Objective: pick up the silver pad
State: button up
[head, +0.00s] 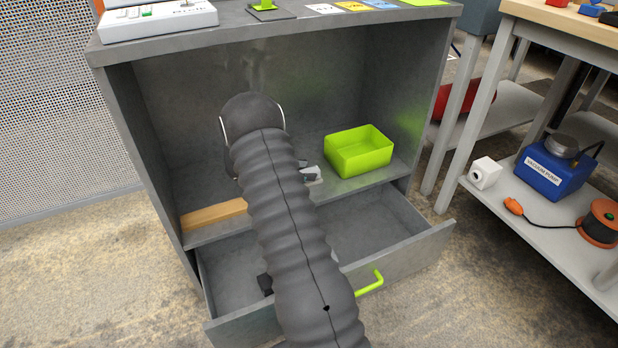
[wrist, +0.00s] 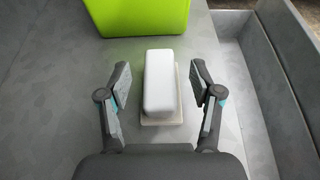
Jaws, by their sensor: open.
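A pale, whitish block (wrist: 159,80) with rounded edges sits on a thin cream plate (wrist: 163,123) in the wrist view; it appears to be the silver pad, though it looks nearly white. My gripper (wrist: 159,88) is open, with one finger on each side of the block. Gaps show between both fingers and the block, and nothing is held. In the head view my arm reaches into the grey cabinet and hides most of my gripper and the pad; only a small light and dark part shows beside the arm over the shelf.
A lime-green bin (head: 358,152) stands on the shelf just beyond the block. A wooden strip (head: 213,214) lies at the shelf's left. Below, a grey drawer (head: 400,262) with a green handle is pulled open. The cabinet's side walls and top enclose the shelf.

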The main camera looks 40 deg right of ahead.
aim_at(312, 169)
jog(key=x, duration=0.4)
jog(key=shift+d, duration=0.35)
jog(key=shift+c, duration=0.2)
grip_shut()
